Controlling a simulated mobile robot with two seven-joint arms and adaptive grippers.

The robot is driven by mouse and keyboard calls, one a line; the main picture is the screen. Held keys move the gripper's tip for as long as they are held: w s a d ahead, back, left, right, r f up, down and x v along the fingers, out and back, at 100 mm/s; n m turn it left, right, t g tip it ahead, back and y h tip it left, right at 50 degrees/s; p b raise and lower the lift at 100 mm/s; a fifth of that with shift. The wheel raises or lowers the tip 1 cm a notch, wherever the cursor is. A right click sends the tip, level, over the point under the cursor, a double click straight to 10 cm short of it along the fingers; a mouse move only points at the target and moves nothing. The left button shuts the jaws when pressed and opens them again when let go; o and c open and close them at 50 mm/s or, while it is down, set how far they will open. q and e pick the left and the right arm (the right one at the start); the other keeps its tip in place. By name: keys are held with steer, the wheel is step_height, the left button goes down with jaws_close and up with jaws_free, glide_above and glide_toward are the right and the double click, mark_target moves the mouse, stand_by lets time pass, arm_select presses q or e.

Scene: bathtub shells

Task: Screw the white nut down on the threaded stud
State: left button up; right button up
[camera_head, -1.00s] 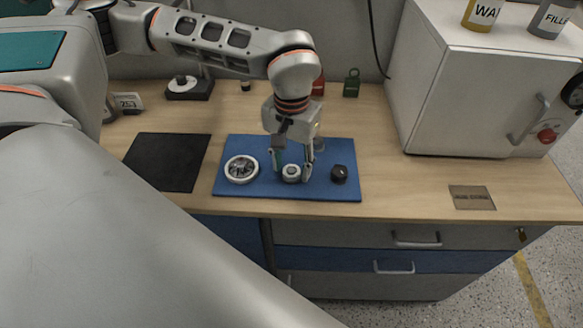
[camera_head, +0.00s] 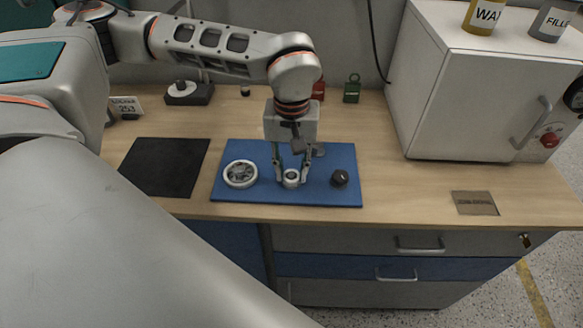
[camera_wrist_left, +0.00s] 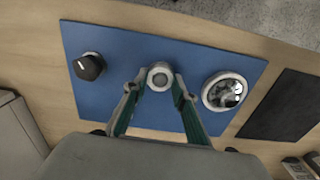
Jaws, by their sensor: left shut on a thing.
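The white nut (camera_head: 291,177) is a small pale ring over the middle of the blue mat (camera_head: 325,192). It also shows in the left wrist view (camera_wrist_left: 160,70), with a darker round centre. My left gripper (camera_head: 291,181) points down, with one finger on each side of the nut, and is shut on it. In the left wrist view the gripper's (camera_wrist_left: 160,80) green-backed fingers meet the nut's sides. The threaded stud cannot be told apart inside or under the nut. My right gripper is out of view.
A white-rimmed handwheel (camera_head: 240,174) sits left of the nut and a black knob (camera_head: 339,178) right of it, both close. A black pad (camera_head: 165,167) lies left of the mat. A white cabinet (camera_head: 450,100) stands at the right. The wood between mat and cabinet is clear.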

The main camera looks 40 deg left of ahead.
arm_select(q)
steer(key=shift+r+m+p, duration=0.1)
steer(key=shift+m+p, duration=0.85)
steer(key=shift+m, duration=0.45)
steer(key=shift+m+p, duration=1.25)
steer(key=shift+m, duration=0.45)
steer(key=m, duration=0.3)
steer(key=shift+m, duration=0.4)
steer(key=o, duration=1.3)
steer(key=shift+c, duration=0.2)
step_height(320, 180, up, 12)
